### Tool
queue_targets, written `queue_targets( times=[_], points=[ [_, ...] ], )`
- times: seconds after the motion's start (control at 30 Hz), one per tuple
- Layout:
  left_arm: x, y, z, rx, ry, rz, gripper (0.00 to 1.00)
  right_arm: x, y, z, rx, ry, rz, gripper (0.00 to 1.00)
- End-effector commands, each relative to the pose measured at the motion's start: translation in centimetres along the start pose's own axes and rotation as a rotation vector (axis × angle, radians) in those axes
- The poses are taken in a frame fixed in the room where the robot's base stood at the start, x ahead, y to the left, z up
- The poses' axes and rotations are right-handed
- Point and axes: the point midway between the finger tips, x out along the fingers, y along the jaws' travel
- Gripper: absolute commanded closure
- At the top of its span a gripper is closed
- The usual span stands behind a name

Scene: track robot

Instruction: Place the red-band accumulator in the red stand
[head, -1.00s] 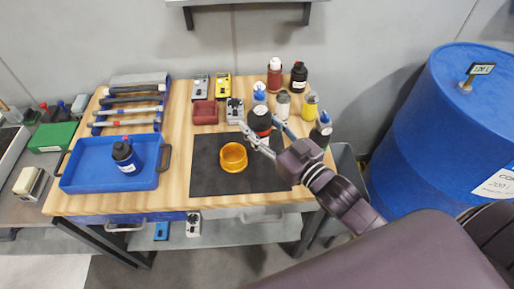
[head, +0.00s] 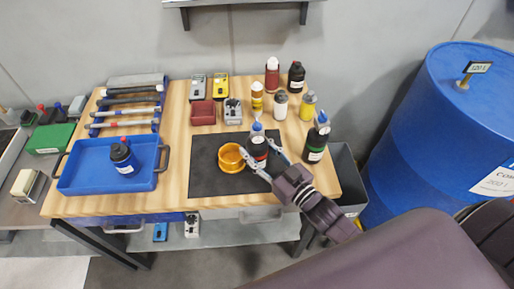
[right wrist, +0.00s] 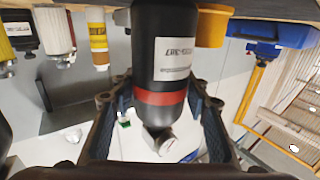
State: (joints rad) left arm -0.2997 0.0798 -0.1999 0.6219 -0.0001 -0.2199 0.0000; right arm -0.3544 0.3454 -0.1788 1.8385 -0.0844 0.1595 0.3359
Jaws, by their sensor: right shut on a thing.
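The red stand (head: 203,113) is a dark red block on the table behind the mat, up and left of the gripper. My left gripper is not in view.
The amber ring (head: 231,157) sits on the dark mat (head: 210,182). A green-band bottle (head: 316,140) stands right of the gripper. Several bottles stand at the back right. A grey holder (head: 233,112) is beside the red stand. A blue tray (head: 85,182) holds another black bottle.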

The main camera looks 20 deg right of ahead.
Motion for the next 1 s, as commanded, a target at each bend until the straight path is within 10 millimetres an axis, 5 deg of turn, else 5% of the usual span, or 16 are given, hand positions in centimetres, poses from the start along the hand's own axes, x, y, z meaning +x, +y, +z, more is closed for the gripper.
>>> queue_targets(
  times=[0.13, 0.17, 0.3, 0.67, 1.0],
  points=[
    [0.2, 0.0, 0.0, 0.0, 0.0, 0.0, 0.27, 0.1, 0.0, 0.1, 0.0, 0.007, -0.001, 1.0],
    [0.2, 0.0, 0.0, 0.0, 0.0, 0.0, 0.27, 0.0, 0.0, 0.3, 0.0, 0.0, 0.0, 0.55],
    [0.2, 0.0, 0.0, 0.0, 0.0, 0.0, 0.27, 0.0, 0.0, 0.3, 0.0, -0.001, 0.0, 0.4],
    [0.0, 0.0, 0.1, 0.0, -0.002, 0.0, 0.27, -0.1, 0.0, -0.1, 0.0, -0.001, 0.0, 0.4],
    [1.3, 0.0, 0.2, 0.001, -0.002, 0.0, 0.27, -5.7, 0.0, 0.4, 0.001, -0.005, 0.0, 0.4]
  ],
)
